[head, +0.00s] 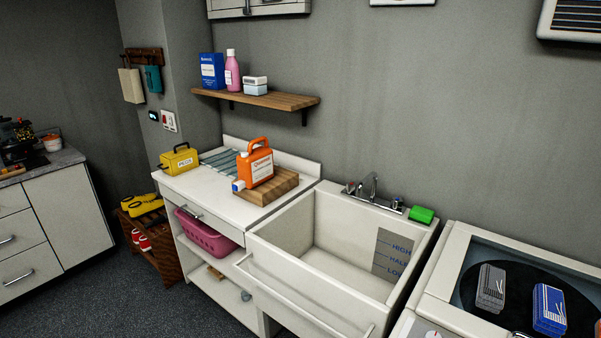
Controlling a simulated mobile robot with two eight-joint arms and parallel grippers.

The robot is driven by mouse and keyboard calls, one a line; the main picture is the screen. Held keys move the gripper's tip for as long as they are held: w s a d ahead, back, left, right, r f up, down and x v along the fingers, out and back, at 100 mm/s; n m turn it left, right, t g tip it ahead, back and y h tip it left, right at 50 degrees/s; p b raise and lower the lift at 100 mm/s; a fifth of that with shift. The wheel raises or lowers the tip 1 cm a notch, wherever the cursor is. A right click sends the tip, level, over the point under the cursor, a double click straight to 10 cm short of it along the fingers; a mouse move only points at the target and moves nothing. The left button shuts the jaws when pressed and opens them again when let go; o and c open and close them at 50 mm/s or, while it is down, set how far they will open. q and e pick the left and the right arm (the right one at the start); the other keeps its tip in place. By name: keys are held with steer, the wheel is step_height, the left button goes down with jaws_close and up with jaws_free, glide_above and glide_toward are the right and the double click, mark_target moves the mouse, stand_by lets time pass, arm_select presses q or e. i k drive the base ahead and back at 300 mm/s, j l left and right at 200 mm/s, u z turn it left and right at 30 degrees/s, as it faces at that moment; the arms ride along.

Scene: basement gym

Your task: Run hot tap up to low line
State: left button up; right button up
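A white utility sink (312,252) stands in the middle of the view, and its basin looks empty. A chrome tap (370,184) with a handle on each side is mounted at its back edge. The right handle seems to have a blue mark; the left handle's colour is too small to tell. No water stream shows at the spout. A grey level plate (391,256) on the basin's right inner wall reads HIGH, HALF and LOW, from top to bottom. Neither of my grippers is in view.
A green block (422,214) sits on the sink's back right corner. An orange jug (256,164) stands on a wooden board left of the sink. A rail (299,296) crosses the sink's front. A white machine (452,262) stands close on the right.

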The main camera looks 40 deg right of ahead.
mark_target(351, 187)
steer(key=i+z, duration=0.25)
steer(key=i, duration=0.2)
steer(key=i+j+z, duration=0.2)
steer(key=i, duration=0.3)
steer(key=i+j+z, duration=0.25)
steer(key=i, duration=0.2)
